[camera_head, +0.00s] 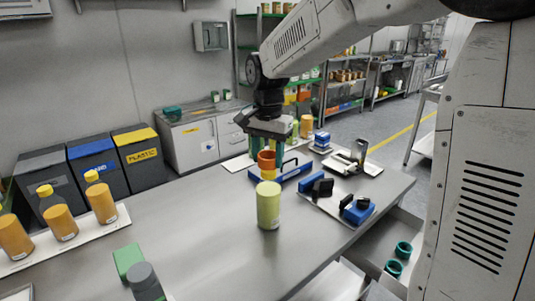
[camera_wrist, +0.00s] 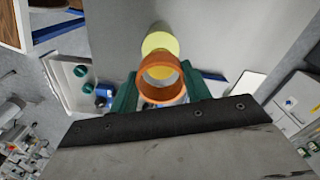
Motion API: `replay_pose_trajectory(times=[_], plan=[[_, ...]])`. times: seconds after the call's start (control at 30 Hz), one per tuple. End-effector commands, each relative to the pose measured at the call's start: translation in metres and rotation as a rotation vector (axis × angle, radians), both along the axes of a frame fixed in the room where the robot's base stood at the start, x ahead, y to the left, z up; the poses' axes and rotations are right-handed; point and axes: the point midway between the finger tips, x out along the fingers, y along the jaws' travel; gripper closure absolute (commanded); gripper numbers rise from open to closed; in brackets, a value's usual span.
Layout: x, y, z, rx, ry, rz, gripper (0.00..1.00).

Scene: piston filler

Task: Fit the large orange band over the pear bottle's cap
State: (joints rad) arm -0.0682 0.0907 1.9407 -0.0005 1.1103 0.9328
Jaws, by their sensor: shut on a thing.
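My gripper (camera_head: 267,150) is shut on the large orange band (camera_head: 267,161) and holds it above the table. In the wrist view, the orange band (camera_wrist: 160,78) sits between the teal fingers of my gripper (camera_wrist: 162,92), its opening showing. A pale yellow-green cylinder (camera_head: 268,206), apparently the pear bottle, stands upright on the table with a small white label low on its side. In the head view it is below and in front of the band. In the wrist view its round yellow top (camera_wrist: 160,43) shows beyond the band, partly overlapped by it. I cannot make out a separate cap.
A blue stand (camera_head: 292,175) is behind the bottle. A tray (camera_head: 326,206) with blue and black parts lies to its right. Orange bottles (camera_head: 102,204) stand on a white board at left. A green block (camera_head: 128,260) is at the front. The table between is clear.

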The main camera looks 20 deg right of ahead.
Motion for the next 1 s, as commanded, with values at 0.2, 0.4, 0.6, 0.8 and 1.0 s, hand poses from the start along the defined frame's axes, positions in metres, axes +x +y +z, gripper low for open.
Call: replay_pose_trajectory(times=[0.2,0.4,0.6,0.8,1.0], plan=[[0.0,0.0,-0.002,0.0,0.0,0.0,0.73],[0.0,0.0,-0.002,0.0,0.0,0.0,0.73],[0.0,0.0,-0.003,0.0,0.0,0.0,0.73],[0.0,0.0,-0.008,0.0,0.0,0.0,0.73],[0.0,0.0,-0.013,0.0,0.0,0.0,0.73]])
